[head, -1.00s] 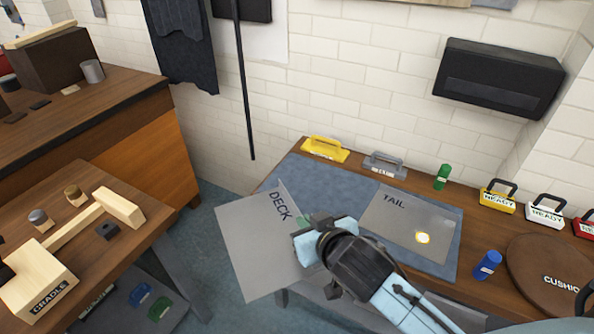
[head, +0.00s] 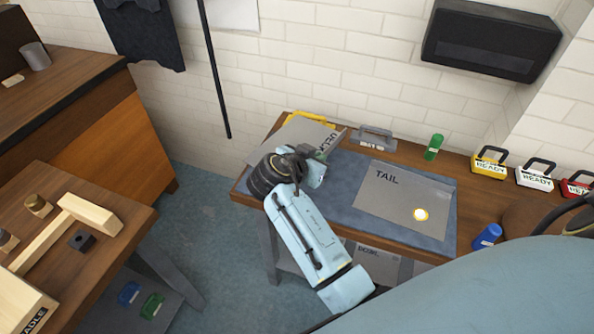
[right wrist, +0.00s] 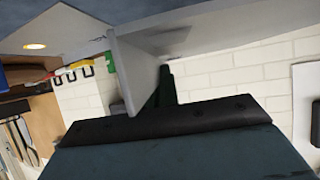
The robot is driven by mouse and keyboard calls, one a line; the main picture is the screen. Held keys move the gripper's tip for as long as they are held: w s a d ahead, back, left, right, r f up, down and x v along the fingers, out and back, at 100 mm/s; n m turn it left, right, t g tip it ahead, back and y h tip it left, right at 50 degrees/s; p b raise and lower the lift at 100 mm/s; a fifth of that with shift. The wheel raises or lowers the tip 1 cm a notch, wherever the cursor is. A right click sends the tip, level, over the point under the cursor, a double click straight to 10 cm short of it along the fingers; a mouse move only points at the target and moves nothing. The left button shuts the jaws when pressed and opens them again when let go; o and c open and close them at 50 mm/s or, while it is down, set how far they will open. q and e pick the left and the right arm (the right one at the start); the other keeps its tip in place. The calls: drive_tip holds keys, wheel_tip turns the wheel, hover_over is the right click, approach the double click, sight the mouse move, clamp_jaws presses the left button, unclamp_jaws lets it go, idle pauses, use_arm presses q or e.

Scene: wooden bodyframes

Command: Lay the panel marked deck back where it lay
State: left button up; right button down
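The grey deck panel (head: 285,138) is in my right gripper (head: 318,165), above the back left part of the blue mat (head: 345,185). Its lettering is partly hidden by the gripper. The panel looks tilted, and I cannot tell whether any edge touches the mat. The right wrist view shows a grey plate (right wrist: 140,62) close up at the dark gripper. The grey tail panel (head: 385,205) lies flat on the right of the mat, with a bright round spot on it. My left gripper is not in view.
A yellow handled tool (head: 312,118) is partly behind the deck panel. READY-marked boxes (head: 534,178) stand at right. The left bench (head: 110,235) is separate.

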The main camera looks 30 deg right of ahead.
drive_tip(key=shift+w+a+r+m+g+h, duration=0.1)
drive_tip(key=shift+a+m+g+h, duration=0.4)
drive_tip(key=shift+m+g, duration=0.15)
hover_over(311, 193)
wheel_tip(311, 193, down, 6)
drive_tip(key=shift+w+r+b, duration=0.1)
drive_tip(key=shift+b, duration=0.2)
drive_tip(key=shift+f, duration=2)
use_arm(q)
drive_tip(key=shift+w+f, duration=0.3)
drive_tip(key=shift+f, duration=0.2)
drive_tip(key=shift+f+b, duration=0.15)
drive_tip(key=shift+b, duration=0.2)
use_arm(e)
drive_tip(key=shift+f, duration=0.1)
drive_tip(key=c, duration=2)
unclamp_jaws()
drive_tip(key=o, duration=0.3)
